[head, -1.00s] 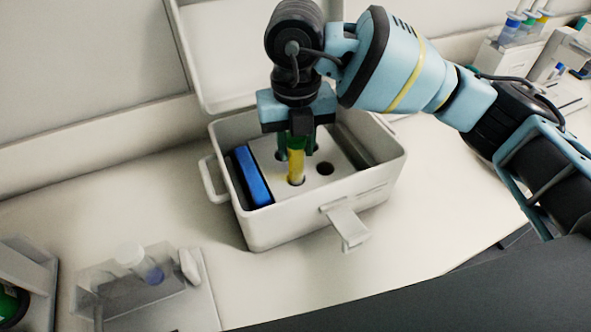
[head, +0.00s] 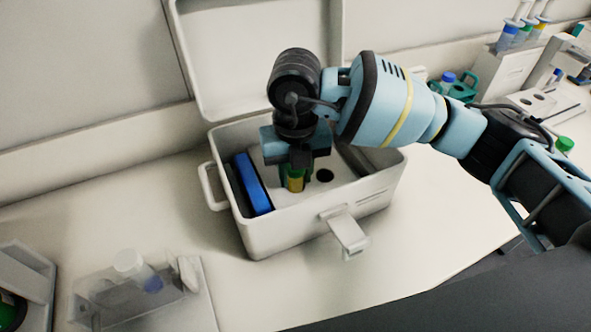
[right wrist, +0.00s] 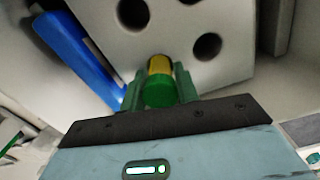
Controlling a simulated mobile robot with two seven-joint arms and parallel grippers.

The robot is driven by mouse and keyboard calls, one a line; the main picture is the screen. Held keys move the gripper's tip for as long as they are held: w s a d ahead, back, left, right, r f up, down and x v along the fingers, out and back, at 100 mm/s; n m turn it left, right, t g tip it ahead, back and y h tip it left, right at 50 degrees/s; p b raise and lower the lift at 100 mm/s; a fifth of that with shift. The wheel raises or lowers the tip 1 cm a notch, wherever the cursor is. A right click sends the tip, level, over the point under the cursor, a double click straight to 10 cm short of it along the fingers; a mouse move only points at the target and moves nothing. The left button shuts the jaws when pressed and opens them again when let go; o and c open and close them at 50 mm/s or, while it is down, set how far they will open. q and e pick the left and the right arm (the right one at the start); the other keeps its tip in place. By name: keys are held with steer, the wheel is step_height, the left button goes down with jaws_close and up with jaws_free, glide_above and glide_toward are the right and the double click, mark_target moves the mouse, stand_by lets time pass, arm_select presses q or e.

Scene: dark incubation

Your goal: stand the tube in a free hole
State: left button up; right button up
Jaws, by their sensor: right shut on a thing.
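The tube, with a yellow body (head: 295,185) and a green cap (right wrist: 160,93), is upright at the white holed block (head: 341,187) inside the open box. Only a short length of yellow shows above the block, and its lower part seems to be down in a hole. My right gripper (head: 296,173) points down over the block and is shut on the tube near its cap; its green fingers flank the cap in the right wrist view (right wrist: 160,90). Empty holes show beside the tube, one in the head view (head: 325,176). My left gripper is not in view.
The box (head: 290,232) has its lid (head: 260,50) raised behind, and a latch (head: 346,236) hanging in front. A blue slab (head: 253,184) stands inside at the left. A clear rack with a capped bottle (head: 129,264) is at lower left. Tubes stand at upper right.

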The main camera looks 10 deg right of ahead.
steer(key=o, duration=1)
steer(key=shift+f, duration=0.1)
steer(key=shift+c, duration=0.2)
step_height(320, 180, up, 12)
steer(key=shift+r, duration=0.15)
